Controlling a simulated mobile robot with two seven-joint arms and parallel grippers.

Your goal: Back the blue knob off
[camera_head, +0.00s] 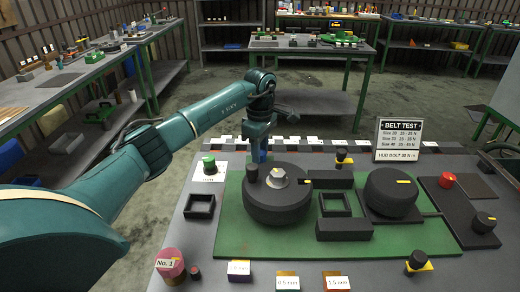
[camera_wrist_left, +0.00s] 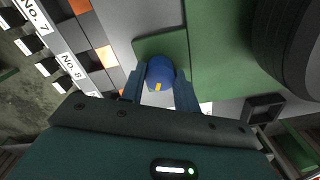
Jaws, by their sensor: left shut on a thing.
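The blue knob (camera_wrist_left: 160,70) is round, with a small yellow mark, and shows between the two fingers of my left gripper (camera_wrist_left: 159,90) in the left wrist view. The fingers are shut on its sides. It sits over a strip of green surface. In the head view my left gripper (camera_head: 259,155) points down at the far edge of the green board (camera_head: 231,232), just behind the large black wheel (camera_head: 277,208). The knob is mostly hidden there by the fingers and the wheel. My right gripper is not in view.
A second black wheel (camera_head: 390,193) stands to the right, with black frames between the wheels. A green button (camera_head: 209,162) is left of my gripper. A red button (camera_head: 446,180) is at the right. A belt test sign (camera_head: 398,140) stands at the back.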

